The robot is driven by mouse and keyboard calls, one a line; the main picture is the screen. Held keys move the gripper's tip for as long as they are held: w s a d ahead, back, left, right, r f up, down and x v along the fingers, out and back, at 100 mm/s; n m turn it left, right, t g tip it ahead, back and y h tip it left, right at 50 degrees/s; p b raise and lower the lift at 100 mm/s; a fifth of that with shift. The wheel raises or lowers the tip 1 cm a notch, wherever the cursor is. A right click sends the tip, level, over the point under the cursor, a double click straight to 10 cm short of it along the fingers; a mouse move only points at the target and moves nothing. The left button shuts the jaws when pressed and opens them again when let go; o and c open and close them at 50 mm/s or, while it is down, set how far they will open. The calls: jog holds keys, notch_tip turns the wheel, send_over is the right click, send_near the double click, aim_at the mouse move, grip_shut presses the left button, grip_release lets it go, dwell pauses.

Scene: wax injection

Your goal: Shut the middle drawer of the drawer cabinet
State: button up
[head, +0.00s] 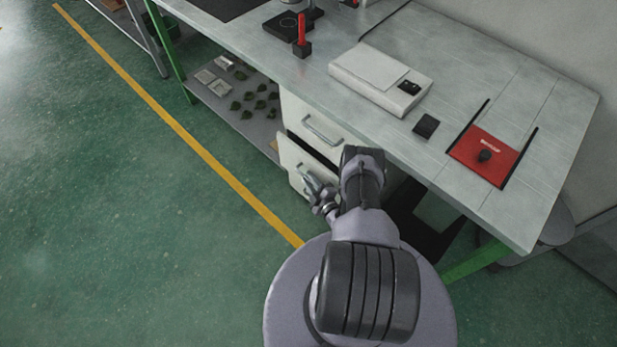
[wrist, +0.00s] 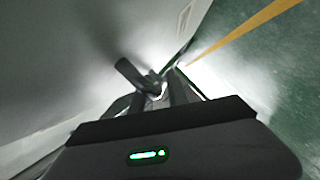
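The white drawer cabinet (head: 298,112) stands under the workbench. Its middle drawer (head: 292,158) is pulled out, with a dark gap above its front. The metal handle (head: 311,181) on that front is partly behind my gripper (head: 324,198), which is small and low at the drawer front. In the wrist view, a grey bar that looks like the handle (wrist: 130,72) reaches toward the space between the dark fingers of my gripper (wrist: 160,90). The fingers show apart there, but glare hides whether they touch the bar. My arm covers the drawer's right side in the head view.
The top drawer (head: 312,123) looks shut. The workbench (head: 460,80) overhangs the cabinet and carries a white box (head: 375,75) and a red plate (head: 480,160). A low shelf (head: 215,98) with small parts stands left. Green floor (head: 130,220) is clear at left.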

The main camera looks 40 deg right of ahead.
jog(key=shift+c, duration=0.2)
grip_shut()
dwell(1.1)
